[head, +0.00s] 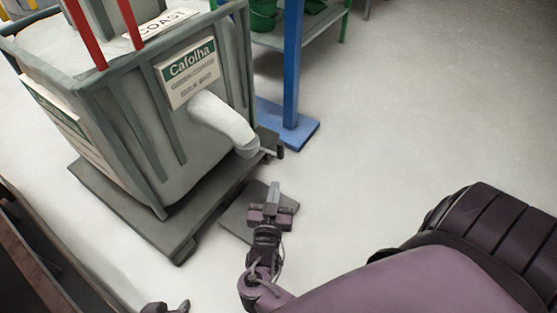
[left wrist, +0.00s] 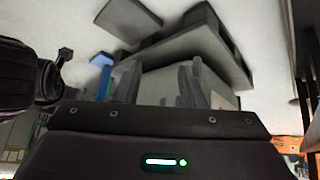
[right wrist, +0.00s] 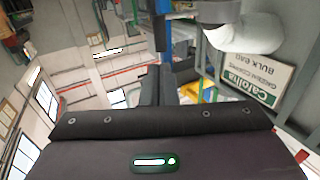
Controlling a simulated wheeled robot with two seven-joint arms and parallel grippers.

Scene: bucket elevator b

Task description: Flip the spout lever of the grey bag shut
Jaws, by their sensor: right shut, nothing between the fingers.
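The grey bag (head: 190,75) stands in a grey frame, with a Cafolha label on its front. Its pale spout (head: 226,124) slopes down to the right, and a small lever (head: 267,151) sticks out sideways at the spout's end. The spout (right wrist: 250,35) also shows at the top right of the right wrist view. My right gripper (head: 273,188) is shut and empty, below the lever and apart from it in the head view. My left gripper (head: 170,307) is low at the bottom edge, partly cut off, with its fingers apart and nothing seen between them.
The bag stands on a dark pallet (head: 190,235). A blue post (head: 292,65) with a blue foot plate stands behind the spout at the right. A green rack (head: 315,30) with green buckets is further back. The floor at the right is clear.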

